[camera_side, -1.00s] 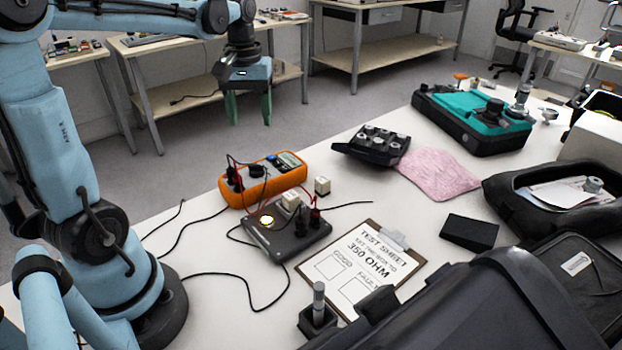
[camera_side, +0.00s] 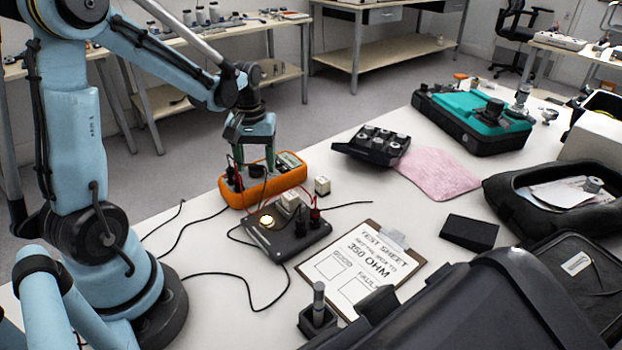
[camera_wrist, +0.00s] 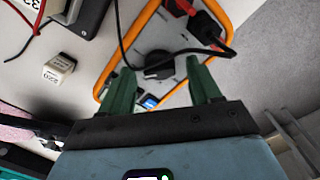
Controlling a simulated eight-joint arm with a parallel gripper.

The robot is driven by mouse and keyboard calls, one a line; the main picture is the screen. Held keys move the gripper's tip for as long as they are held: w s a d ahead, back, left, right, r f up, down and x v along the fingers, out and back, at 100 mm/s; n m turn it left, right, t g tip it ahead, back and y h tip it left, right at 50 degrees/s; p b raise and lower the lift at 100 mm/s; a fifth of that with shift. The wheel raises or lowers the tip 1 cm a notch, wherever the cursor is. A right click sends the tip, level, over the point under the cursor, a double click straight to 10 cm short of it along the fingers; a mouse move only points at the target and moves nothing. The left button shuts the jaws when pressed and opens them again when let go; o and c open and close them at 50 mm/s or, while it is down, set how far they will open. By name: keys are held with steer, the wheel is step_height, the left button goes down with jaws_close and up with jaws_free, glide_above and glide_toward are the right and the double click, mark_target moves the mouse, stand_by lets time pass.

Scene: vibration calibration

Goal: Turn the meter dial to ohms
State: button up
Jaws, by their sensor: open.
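The orange meter (camera_side: 279,184) lies on the white table. Its black dial (camera_side: 257,171) shows partly below my gripper (camera_side: 254,166) in the side view. In the wrist view the dial (camera_wrist: 158,64) is a round black knob on the meter's grey face, between and just beyond the tips of my gripper (camera_wrist: 160,75). The green fingers are open, one on each side of the dial; I cannot tell whether they touch it. Black and red plugs (camera_wrist: 205,25) sit in the meter beside the dial. The dial's setting cannot be read.
A black box (camera_side: 285,235) with a lit yellow lamp and a white block stands in front of the meter. A small white block (camera_side: 322,186) is to its right. A clipboard (camera_side: 373,250) lies nearer. Black leads (camera_side: 205,222) cross the table.

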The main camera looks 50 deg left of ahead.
steer(key=shift+f, duration=0.15)
steer(key=shift+c, duration=0.3)
steer(key=c, duration=1)
steer(key=shift+n, duration=0.3)
steer(key=n, duration=0.3)
steer(key=shift+s+n, duration=0.1)
steer(key=shift+n, duration=1.9)
steer(key=o, duration=1.1)
steer(key=shift+c, duration=0.2)
